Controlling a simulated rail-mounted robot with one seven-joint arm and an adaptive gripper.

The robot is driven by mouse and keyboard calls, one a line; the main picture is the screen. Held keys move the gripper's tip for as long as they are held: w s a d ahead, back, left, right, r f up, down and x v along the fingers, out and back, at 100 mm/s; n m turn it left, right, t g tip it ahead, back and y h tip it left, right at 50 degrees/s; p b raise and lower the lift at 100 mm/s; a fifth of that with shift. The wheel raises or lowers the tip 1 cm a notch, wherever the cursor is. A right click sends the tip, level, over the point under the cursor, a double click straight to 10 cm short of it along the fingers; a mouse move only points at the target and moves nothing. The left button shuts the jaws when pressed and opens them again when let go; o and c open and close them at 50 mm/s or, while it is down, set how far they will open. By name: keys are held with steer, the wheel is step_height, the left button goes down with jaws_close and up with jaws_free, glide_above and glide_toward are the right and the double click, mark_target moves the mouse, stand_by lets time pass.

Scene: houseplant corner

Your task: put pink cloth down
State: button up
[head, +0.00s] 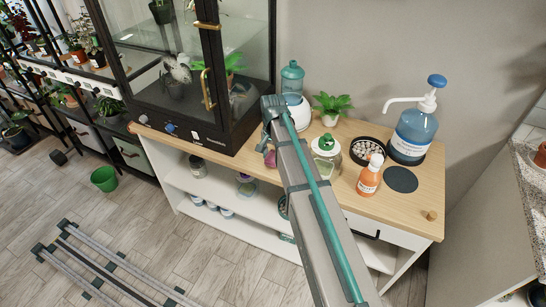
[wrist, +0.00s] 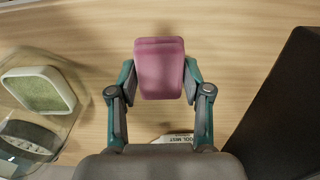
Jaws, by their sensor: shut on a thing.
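The pink cloth (wrist: 160,68) is a folded, rounded pad in the wrist view. My gripper (wrist: 161,82) is shut on it, with one finger against each side. Below it is the wooden counter top (wrist: 75,40); I cannot tell whether the cloth touches the wood. In the head view only a small pink part of the cloth (head: 270,158) shows beside my arm, near the front edge of the counter (head: 415,205).
The black glass cabinet (head: 225,135) stands left of the cloth. A glass jar (head: 327,150), a white humidifier (head: 297,108), a small plant (head: 331,105), an orange spray bottle (head: 369,178), a black pebble dish (head: 366,150) and a blue pump bottle (head: 412,135) stand right or behind.

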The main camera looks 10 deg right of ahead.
mark_target(273, 156)
steer(key=shift+f, duration=0.75)
steer(key=shift+f, duration=0.1)
steer(key=o, duration=1)
step_height(273, 156, up, 12)
steer(key=shift+r+b, duration=0.15)
steer(key=shift+b, duration=0.65)
